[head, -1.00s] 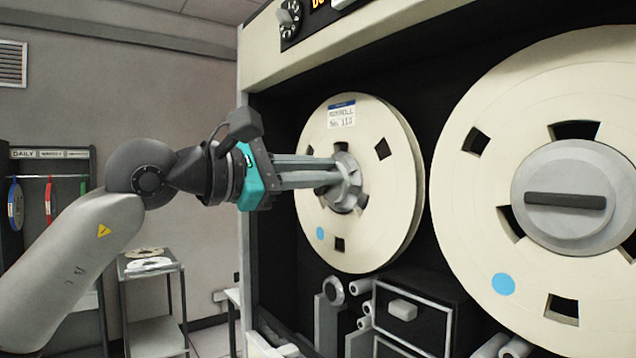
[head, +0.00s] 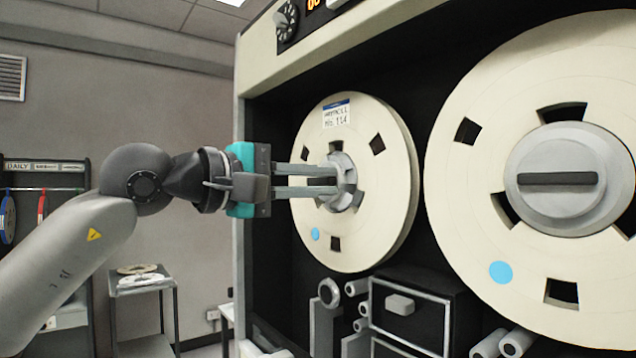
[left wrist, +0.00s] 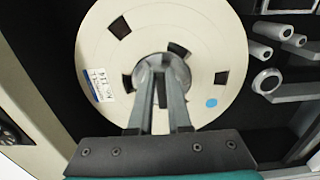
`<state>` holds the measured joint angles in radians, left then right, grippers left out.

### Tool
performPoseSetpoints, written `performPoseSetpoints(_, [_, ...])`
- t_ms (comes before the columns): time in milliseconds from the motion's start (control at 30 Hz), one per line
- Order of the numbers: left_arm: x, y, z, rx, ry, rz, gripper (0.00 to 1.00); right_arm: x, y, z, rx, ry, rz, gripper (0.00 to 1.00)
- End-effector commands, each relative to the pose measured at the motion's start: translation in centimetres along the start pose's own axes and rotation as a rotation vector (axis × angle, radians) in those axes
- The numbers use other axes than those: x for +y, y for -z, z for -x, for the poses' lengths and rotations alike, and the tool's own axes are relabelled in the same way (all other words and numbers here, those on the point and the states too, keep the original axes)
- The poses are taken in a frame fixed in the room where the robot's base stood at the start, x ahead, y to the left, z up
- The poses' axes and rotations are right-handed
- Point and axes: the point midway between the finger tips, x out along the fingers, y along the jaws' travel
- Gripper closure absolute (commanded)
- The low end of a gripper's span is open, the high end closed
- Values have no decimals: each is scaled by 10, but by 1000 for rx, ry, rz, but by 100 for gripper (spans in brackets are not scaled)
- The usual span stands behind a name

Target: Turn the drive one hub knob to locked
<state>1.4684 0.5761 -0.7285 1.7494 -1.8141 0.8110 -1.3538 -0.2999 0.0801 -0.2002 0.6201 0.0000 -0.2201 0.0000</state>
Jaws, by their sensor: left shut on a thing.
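The drive one hub knob (head: 345,180) is a grey hub with a raised bar at the centre of the left cream tape reel (head: 388,215). My left gripper (head: 332,181) reaches in from the left and is shut on the bar, one finger above and one below it. The bar is mostly hidden between the fingers and looks about horizontal. In the left wrist view, both fingers (left wrist: 163,85) meet the grey hub (left wrist: 152,66). The reel carries a blue-and-white label near its top and a blue dot at lower left. My right gripper is out of view.
A larger-looking second reel (head: 480,90) at right has a grey hub with a dark horizontal bar (head: 557,179). Rollers (head: 357,287) and a black drawer unit (head: 425,312) sit below.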

Motion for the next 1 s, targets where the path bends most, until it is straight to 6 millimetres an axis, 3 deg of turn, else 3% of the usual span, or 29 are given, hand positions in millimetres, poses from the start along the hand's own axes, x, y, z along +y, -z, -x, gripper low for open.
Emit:
performPoseSetpoints(533, [-1, 0, 0, 0, 2, -22, 100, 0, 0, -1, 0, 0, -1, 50])
performPoseSetpoints(567, [-1, 0, 0, 0, 2, -22, 80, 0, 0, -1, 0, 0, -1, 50])
performPoseSetpoints(800, [-1, 0, 0, 0, 1, -21, 54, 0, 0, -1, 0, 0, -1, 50])
performPoseSetpoints(1000, [-1, 0, 0, 0, 1, -21, 54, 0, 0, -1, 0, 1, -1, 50])
